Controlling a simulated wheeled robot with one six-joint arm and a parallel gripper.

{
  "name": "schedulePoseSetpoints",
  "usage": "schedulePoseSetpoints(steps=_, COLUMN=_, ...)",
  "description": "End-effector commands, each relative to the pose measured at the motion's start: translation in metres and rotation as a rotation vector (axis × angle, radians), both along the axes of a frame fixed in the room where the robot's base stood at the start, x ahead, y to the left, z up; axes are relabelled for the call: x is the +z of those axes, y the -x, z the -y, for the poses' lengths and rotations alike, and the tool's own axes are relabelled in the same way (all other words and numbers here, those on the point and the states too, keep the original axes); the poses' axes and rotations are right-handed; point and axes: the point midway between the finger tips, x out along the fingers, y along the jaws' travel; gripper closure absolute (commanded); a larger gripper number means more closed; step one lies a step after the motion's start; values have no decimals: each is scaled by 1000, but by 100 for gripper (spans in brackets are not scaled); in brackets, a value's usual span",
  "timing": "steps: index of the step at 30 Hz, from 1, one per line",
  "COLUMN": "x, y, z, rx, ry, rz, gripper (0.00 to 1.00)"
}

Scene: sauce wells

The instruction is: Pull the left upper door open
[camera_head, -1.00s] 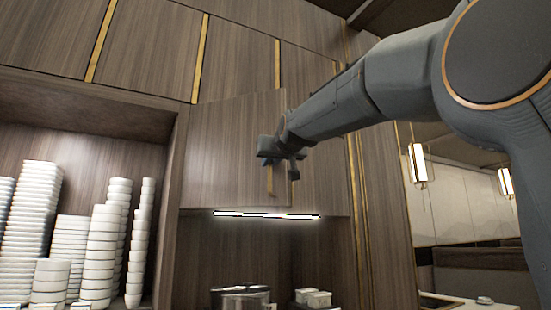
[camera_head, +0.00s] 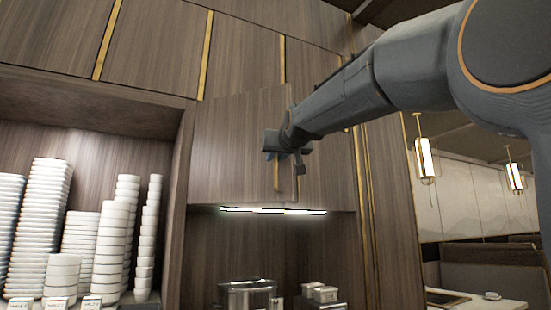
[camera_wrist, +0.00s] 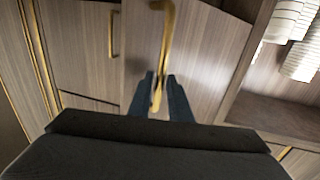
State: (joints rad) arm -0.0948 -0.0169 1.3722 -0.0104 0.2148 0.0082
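The left upper door (camera_head: 235,150) is brown wood-grain and stands ajar, its right edge swung out from the cabinet front. It also shows in the wrist view (camera_wrist: 205,60). Its gold bar handle (camera_wrist: 165,35) is near the free edge; in the head view only its lower part (camera_head: 276,178) shows below my gripper. In the head view, my gripper (camera_head: 287,145) is at the door's right side and partly covers the handle.
The right upper door (camera_head: 325,175) is closed beside it, with its own gold handle (camera_wrist: 112,35). Stacks of white bowls (camera_head: 110,245) fill the shelf at left. A lit strip (camera_head: 272,211) runs under the doors. A pot (camera_head: 247,295) and small containers (camera_head: 320,293) stand below.

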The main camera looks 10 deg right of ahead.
Motion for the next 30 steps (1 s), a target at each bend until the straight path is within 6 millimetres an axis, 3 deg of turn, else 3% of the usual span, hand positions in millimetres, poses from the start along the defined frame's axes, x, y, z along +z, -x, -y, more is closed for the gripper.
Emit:
schedulePoseSetpoints(steps=9, x=-2, y=47, z=4, rx=0, ry=0, rz=2, gripper=82)
schedulePoseSetpoints(steps=15, x=-1, y=68, z=7, rx=-1, ry=0, rz=2, gripper=82)
schedulePoseSetpoints(steps=25, x=0, y=72, z=8, rx=-1, ry=0, rz=0, gripper=82)
schedulePoseSetpoints(steps=28, x=-5, y=70, z=8, rx=-2, ry=1, rz=-8, gripper=98)
schedulePoseSetpoints(steps=30, x=-22, y=65, z=8, rx=-3, ry=3, rz=-36, gripper=100)
